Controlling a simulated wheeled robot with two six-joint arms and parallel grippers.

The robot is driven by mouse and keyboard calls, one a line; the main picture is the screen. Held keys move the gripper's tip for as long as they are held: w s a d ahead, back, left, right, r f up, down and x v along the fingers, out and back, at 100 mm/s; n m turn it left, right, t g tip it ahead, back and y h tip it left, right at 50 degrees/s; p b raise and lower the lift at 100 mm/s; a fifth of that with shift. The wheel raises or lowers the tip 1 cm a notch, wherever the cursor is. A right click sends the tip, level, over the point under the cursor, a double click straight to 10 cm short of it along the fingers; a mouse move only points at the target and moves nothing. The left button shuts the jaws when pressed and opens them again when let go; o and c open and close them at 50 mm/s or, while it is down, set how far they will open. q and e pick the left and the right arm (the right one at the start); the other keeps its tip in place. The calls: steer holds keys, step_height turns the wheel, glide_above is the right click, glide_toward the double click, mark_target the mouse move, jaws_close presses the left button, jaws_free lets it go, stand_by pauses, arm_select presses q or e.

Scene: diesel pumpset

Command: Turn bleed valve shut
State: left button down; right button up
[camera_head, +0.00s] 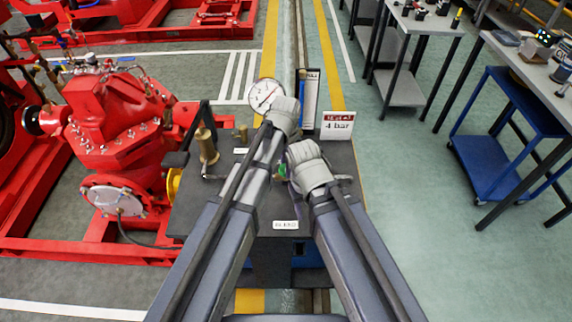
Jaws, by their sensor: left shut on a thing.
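A black-topped bench (232,222) stands in front of me, with a label that seems to read "BLEED" (285,224) near its front edge. A small green part (282,170), seemingly of the bleed valve, shows between my two arms; the rest of the valve is hidden. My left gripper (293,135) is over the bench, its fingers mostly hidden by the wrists. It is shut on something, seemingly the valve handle. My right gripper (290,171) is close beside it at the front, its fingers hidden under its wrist.
A round gauge (265,94) and a sign reading "4 bar" (338,124) stand at the bench's back. A brass fitting (206,146) rises at its left. A red pumpset (112,120) is to the left. A blue cart (490,160) and grey tables are right. The floor between is clear.

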arm_select(q)
steer(key=shift+m, duration=0.6)
steer(key=shift+c, duration=1.2)
jaws_free()
steer(key=shift+r, duration=0.1)
arm_select(e)
steer(key=shift+r, duration=0.1)
arm_select(q)
step_height(320, 180, up, 8)
steer(key=p, duration=0.8)
arm_select(e)
step_height(320, 180, up, 8)
arm_select(q)
steer(key=shift+f, duration=0.2)
arm_select(e)
steer(key=shift+f, duration=0.2)
